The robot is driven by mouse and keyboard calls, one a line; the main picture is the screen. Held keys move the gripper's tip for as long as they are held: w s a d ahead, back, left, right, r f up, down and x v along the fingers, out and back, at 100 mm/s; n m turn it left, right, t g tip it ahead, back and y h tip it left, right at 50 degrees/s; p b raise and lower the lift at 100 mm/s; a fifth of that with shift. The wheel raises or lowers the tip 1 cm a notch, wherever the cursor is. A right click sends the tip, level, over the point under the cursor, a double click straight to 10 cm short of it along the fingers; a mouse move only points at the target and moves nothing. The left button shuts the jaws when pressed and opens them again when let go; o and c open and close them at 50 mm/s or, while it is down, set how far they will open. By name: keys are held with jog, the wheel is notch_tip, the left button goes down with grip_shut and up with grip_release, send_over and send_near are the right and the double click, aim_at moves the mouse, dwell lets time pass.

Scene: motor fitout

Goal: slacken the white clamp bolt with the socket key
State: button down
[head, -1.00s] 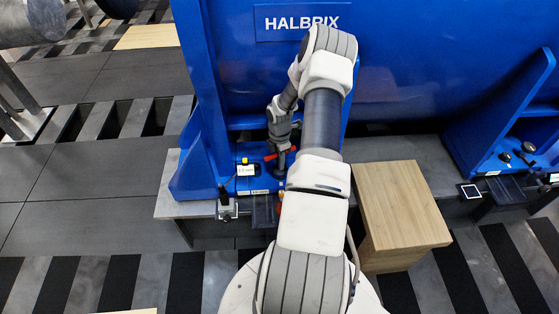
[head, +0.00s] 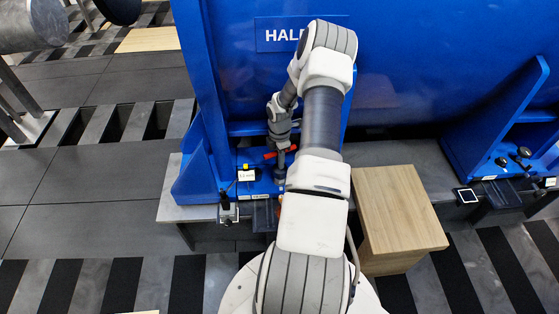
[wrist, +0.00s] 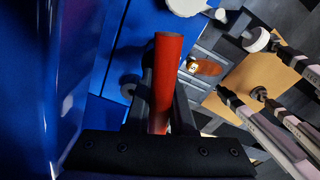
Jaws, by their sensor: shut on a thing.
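The socket key has a red cross handle (head: 288,151) and a dark shaft pointing down at the blue machine foot. My gripper (head: 281,143) is shut on this key from above. In the wrist view the red handle (wrist: 166,75) lies between the two dark fingers. The key's lower end is close over the foot, partly behind my arm; I cannot tell whether its socket is seated on a bolt. I cannot make out the white clamp bolt for certain in either view.
A wooden block (head: 400,205) stands at right. A second blue foot (head: 490,150) is farther right. Floor at left is open.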

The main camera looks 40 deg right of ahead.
jog(key=shift+r+p, duration=1.25)
jog(key=shift+r, duration=0.7)
jog(key=shift+f, duration=0.1)
